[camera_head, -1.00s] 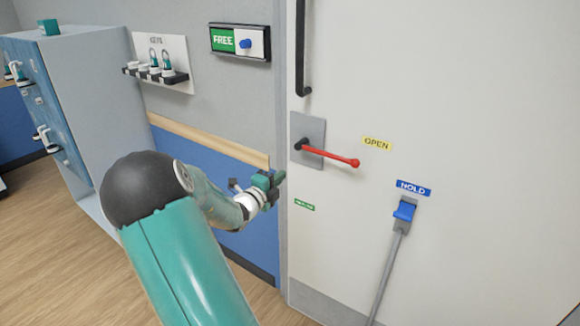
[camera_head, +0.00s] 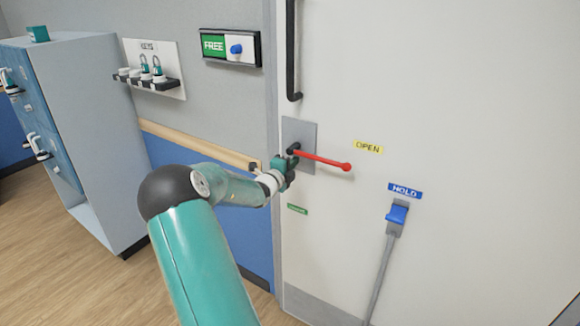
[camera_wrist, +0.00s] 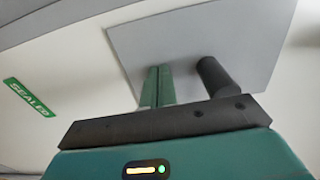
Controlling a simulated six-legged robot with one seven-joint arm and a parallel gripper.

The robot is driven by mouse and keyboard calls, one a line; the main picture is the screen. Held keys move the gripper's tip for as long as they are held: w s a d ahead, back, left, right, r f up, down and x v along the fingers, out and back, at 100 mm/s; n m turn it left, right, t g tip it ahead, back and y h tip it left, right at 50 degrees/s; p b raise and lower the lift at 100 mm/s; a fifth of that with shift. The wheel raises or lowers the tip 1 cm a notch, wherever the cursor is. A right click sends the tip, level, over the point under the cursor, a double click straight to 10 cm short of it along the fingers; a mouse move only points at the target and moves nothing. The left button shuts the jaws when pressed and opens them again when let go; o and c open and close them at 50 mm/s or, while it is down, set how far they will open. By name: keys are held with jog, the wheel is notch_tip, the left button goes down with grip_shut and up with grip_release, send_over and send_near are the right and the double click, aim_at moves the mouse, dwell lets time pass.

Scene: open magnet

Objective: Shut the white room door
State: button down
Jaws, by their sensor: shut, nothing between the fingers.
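The white room door (camera_head: 450,90) fills the right of the head view, its left edge beside the door frame; I cannot tell whether it is fully closed. A red lever (camera_head: 325,161) on a grey plate (camera_head: 303,128) points right and slightly down, toward a yellow OPEN label (camera_head: 368,147). My gripper (camera_head: 286,168) is at the plate's left side, by the lever's pivot. In the wrist view my green fingers (camera_wrist: 157,86) are together and empty, in front of the plate (camera_wrist: 240,40) and left of the dark pivot (camera_wrist: 216,77). Contact is unclear. The red part is outside the wrist view.
A green SEALED label (camera_wrist: 30,97) is below the lever. A blue catch (camera_head: 397,214) on a grey rod is under a HOLD label (camera_head: 405,190). A black vertical handle (camera_head: 293,60) is above. A FREE slider sign (camera_head: 230,47), key rack (camera_head: 152,80) and cabinet (camera_head: 85,120) stand left.

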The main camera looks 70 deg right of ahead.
jog(key=shift+s+d+r, duration=0.1)
jog(key=shift+d+r, duration=0.1)
jog(key=shift+d, duration=0.45)
jog(key=shift+s, duration=0.1)
jog(key=shift+f, duration=0.1)
